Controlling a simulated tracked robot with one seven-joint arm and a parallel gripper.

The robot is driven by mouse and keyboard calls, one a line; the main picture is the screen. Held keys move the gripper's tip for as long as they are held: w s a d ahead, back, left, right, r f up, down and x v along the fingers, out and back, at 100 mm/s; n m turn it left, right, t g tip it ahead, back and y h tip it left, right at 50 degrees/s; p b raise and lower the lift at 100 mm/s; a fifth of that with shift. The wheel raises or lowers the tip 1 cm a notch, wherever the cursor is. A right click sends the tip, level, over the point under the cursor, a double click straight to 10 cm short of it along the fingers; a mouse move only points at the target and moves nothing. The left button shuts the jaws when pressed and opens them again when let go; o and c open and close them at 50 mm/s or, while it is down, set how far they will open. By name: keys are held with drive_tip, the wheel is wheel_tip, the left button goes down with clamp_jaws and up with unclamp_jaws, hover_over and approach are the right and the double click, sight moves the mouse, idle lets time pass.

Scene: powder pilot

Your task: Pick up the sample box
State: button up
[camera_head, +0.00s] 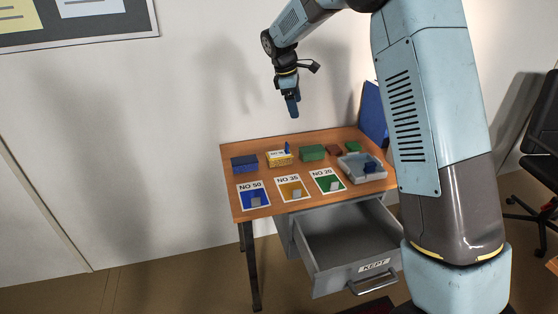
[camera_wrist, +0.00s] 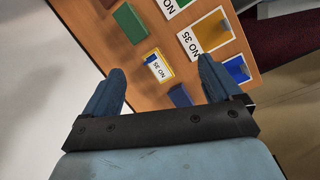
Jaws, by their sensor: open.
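Several boxes stand in a row on the wooden desk (camera_head: 240,203), and I cannot tell for certain which is the sample box. A yellow box (camera_head: 280,160) with a white label stands between a blue box (camera_head: 244,164) and a green box (camera_head: 312,152). In the wrist view the yellow box (camera_wrist: 159,66) reads NO 35 and appears between my fingers, farther off. The green box (camera_wrist: 129,22) and blue box (camera_wrist: 180,95) lie either side of it. My gripper (camera_head: 292,108) is open and empty, pointing down, well above the desk's back part.
Cards NO 50 (camera_head: 253,195), NO 35 (camera_head: 292,188) and NO 25 (camera_head: 327,181) lie along the front. A grey tray (camera_head: 347,172) holds a blue piece. An open drawer marked KEPT (camera_head: 335,277) juts out below. A blue panel (camera_head: 372,113) stands at the right.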

sight(277, 153)
drive_tip(key=w+a+f+n+h, duration=0.1)
drive_tip(key=w+a+f+n, duration=0.2)
drive_tip(key=a+f, duration=0.3)
drive_tip(key=w+a+f+n, duration=0.25)
drive_tip(key=a+f, duration=0.25)
drive_tip(key=f, duration=0.4)
drive_tip(key=shift+m, duration=0.25)
drive_tip(key=x, duration=0.8)
drive_tip(key=shift+w+d+f, duration=0.1)
drive_tip(key=shift+w+d, duration=0.05)
drive_tip(key=shift+d, duration=0.25)
drive_tip(key=shift+d+x, duration=0.1)
drive_tip(key=shift+x, duration=1.2)
drive_tip(key=shift+d+x, duration=0.15)
drive_tip(key=shift+x, duration=1.2)
drive_tip(key=shift+w, duration=0.15)
drive_tip(key=c, duration=1.2)
